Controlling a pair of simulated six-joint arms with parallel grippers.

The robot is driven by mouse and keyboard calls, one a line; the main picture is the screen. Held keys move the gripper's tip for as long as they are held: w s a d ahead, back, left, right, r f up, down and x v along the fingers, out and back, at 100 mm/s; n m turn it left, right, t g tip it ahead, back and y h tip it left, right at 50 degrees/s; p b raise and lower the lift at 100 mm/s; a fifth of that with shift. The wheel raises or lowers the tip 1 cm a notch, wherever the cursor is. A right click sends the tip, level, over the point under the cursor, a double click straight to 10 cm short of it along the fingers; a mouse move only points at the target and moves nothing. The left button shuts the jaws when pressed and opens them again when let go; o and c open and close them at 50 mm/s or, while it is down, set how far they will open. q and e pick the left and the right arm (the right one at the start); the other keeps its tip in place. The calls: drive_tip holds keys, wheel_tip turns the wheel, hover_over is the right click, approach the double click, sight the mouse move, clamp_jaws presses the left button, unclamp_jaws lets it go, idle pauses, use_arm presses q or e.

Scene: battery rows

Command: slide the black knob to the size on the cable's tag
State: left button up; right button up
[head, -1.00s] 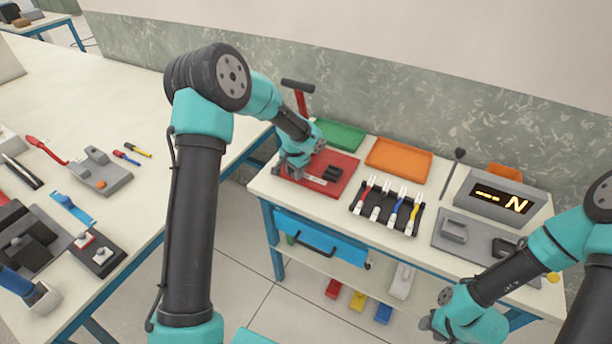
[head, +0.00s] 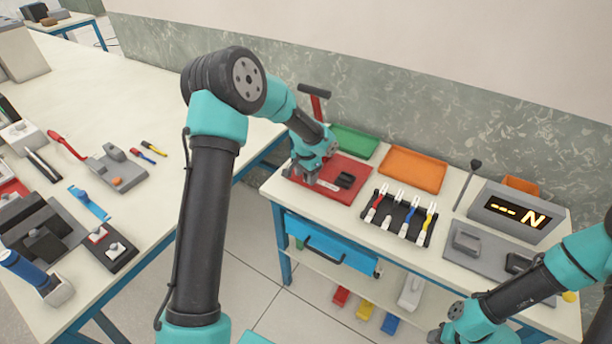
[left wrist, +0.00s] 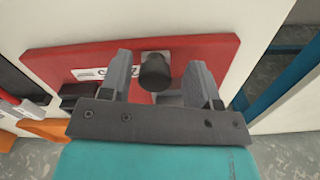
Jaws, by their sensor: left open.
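The black knob (left wrist: 155,72) stands on the red board (left wrist: 215,50) in the left wrist view. My left gripper (left wrist: 158,68) is open, with one finger on each side of the knob and gaps showing. A white label (left wrist: 92,73) lies on the board beside it, its print too small to read. In the head view my left gripper (head: 305,172) is over the left part of the red board (head: 352,190) and hides the knob. Several tagged cables lie in a black rack (head: 390,232); their tags are unreadable. My right gripper (head: 440,338) is at the bottom edge, its jaws unclear.
Behind the board are a green tray (head: 353,141) and an orange tray (head: 413,169). To the right stand a display (head: 517,212) lit with dashes and "N", and a grey plate (head: 480,257). A blue drawer (head: 330,246) is under the front edge.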

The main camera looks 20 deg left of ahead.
use_arm(q)
wheel_tip(320, 180, up, 7)
idle(0.4)
drive_tip(key=shift+f, duration=0.1)
